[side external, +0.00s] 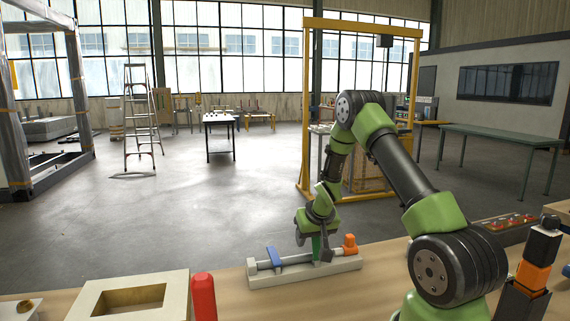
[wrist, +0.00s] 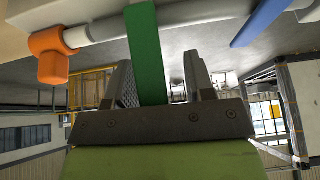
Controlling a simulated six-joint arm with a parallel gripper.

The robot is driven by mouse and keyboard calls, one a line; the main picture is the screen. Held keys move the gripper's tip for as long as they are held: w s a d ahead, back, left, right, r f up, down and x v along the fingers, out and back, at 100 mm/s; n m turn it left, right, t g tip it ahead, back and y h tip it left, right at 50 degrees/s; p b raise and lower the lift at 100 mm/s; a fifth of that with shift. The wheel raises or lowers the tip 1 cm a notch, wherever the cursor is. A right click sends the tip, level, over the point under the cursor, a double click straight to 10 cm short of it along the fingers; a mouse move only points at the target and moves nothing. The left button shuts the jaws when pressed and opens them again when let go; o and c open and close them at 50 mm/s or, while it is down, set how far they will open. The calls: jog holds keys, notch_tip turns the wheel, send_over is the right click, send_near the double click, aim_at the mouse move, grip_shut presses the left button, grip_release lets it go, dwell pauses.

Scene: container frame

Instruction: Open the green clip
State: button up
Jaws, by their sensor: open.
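The green clip (side external: 317,248) stands up from the grey rod of a pale fixture (side external: 300,274) on the workbench. My gripper (side external: 318,238) is at the clip, above the fixture. In the wrist view the green clip (wrist: 147,55) is a long flat bar reaching down from the rod (wrist: 185,24) between my gripper's two fingers (wrist: 158,82). The fingers are open, with a visible gap on the right side of the clip; the left finger is close to it. I cannot tell whether the left finger touches it.
A blue clip (side external: 273,258) sits left on the same rod; an orange fitting (side external: 350,244) is at its right end. A pale box with a recess (side external: 170,300) and a red cylinder (side external: 204,296) stand at the front left. An orange and black block (side external: 533,276) is at right.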

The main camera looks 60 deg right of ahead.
jog(key=shift+d+f+g+y, duration=0.3)
jog(key=shift+d+g+y, duration=0.15)
jog(key=shift+g, duration=0.25)
jog(key=shift+w+d+f+g+y, duration=0.15)
jog(key=shift+w+f+g+y, duration=0.15)
jog(key=shift+g+y, duration=0.35)
jog(key=shift+w+d+f+g+y, duration=0.15)
jog(key=shift+f+g+y, duration=0.25)
jog(key=shift+g+y, duration=0.2)
jog(key=shift+r, duration=0.15)
jog(key=w+a+r+n+t, duration=0.1)
jog(key=a+r, duration=0.3)
jog(key=r, duration=0.4)
jog(key=w+a+r, duration=0.1)
jog(key=a+r, duration=0.2)
jog(key=r, duration=0.6)
jog(key=s+a+r+n+t, duration=0.1)
jog(key=s+a+r, duration=0.3)
jog(key=a, duration=0.4)
jog(key=s+a+r+n+t, duration=0.1)
jog(key=s+a+r+t, duration=0.2)
jog(key=a+r, duration=0.3)
jog(key=shift+s+a, duration=0.6)
jog(key=shift+a, duration=1.15)
jog(key=shift+f, duration=0.1)
